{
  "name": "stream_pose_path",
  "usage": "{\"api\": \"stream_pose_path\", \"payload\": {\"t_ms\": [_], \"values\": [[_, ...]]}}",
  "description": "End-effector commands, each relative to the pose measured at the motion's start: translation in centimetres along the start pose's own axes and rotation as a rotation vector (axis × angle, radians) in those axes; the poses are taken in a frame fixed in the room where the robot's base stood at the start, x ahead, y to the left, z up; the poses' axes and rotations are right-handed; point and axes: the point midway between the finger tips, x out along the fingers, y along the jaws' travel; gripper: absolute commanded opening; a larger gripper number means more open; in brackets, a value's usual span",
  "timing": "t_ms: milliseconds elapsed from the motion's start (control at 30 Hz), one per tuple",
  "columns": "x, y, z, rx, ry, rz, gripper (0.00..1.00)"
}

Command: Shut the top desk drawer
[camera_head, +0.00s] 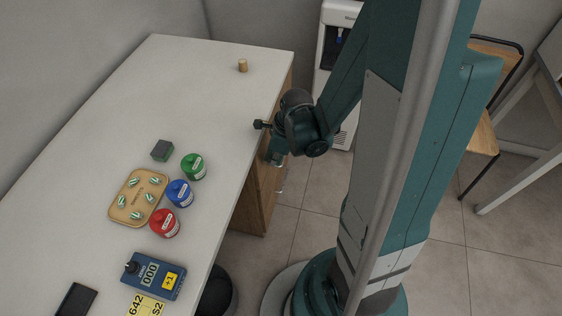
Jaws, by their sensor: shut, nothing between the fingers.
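The white-topped desk (216,75) has a wooden drawer pedestal (258,200) under its right side. Metal handles (281,183) show on the pedestal's right-hand face. My gripper (275,160) points down beside the desk's right edge, close to the upper part of the pedestal. It is shut and empty. The top drawer's front is mostly hidden by my gripper and wrist, so I cannot tell how far it stands open or whether my gripper touches it.
A tan tray (121,212), green (194,167), blue (179,193) and red (165,223) jars, a dark block (162,151), a blue counter box (153,276) and a cork-like piece (242,65) stand on the desk.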

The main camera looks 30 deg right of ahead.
Motion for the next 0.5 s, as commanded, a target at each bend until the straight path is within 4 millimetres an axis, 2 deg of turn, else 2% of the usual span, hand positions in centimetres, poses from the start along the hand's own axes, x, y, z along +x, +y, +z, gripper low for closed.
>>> {"api": "stream_pose_path", "payload": {"t_ms": [500], "values": [[0.24,-0.04,1.14,-0.002,-0.007,0.001,0.0]]}}
